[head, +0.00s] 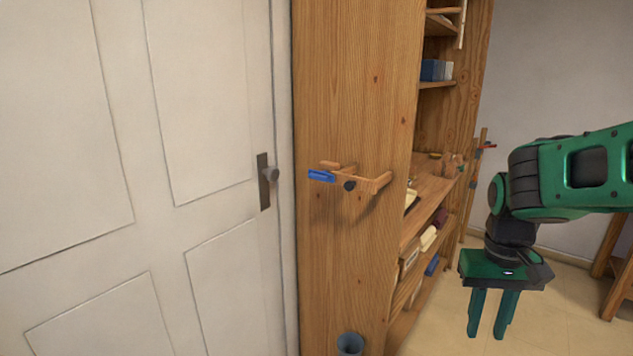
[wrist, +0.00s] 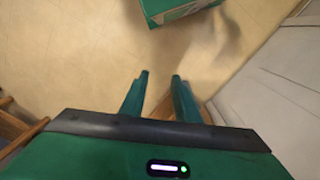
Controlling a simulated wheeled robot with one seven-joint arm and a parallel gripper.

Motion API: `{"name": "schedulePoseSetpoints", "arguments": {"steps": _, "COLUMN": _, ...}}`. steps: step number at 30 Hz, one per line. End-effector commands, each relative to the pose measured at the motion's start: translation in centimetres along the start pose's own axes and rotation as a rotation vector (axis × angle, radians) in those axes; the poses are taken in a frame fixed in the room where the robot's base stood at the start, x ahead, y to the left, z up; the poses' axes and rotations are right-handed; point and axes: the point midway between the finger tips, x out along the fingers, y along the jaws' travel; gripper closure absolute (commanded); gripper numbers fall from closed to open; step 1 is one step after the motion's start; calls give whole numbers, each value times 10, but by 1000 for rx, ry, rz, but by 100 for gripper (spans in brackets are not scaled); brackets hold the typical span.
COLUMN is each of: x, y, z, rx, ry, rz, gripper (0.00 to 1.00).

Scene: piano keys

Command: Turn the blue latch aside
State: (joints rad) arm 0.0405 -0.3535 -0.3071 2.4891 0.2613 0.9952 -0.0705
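The blue latch (head: 321,175) is a small blue bar on a wooden mount (head: 362,181) on the side panel of a tall wooden cabinet. The latch does not show in the wrist view.
A white panelled door (head: 200,170) with a dark handle plate (head: 263,182) stands left of the cabinet (head: 340,80). Cabinet shelves (head: 436,190) with several items lie between the latch panel and my arm. A grey-blue cylinder (head: 350,344) is low by the panel.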

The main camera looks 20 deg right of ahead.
Motion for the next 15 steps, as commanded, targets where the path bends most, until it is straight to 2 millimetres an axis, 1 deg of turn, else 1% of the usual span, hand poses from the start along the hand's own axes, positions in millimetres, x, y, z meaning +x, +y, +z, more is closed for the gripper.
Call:
{"name": "schedulePoseSetpoints", "arguments": {"steps": 1, "x": 3, "y": -4, "z": -15, "rx": -28, "ry": -8, "rz": 24, "gripper": 71}}
{"name": "schedulePoseSetpoints", "arguments": {"steps": 3, "x": 7, "y": -8, "z": -36, "rx": -59, "ry": -9, "rz": 60, "gripper": 71}}
{"name": "schedulePoseSetpoints", "arguments": {"steps": 10, "x": 21, "y": -27, "z": -104, "rx": -167, "ry": 12, "rz": 216, "gripper": 71}}
{"name": "schedulePoseSetpoints", "arguments": {"steps": 15, "x": 25, "y": -48, "z": -153, "rx": -255, "ry": 55, "rz": 361, "gripper": 71}}
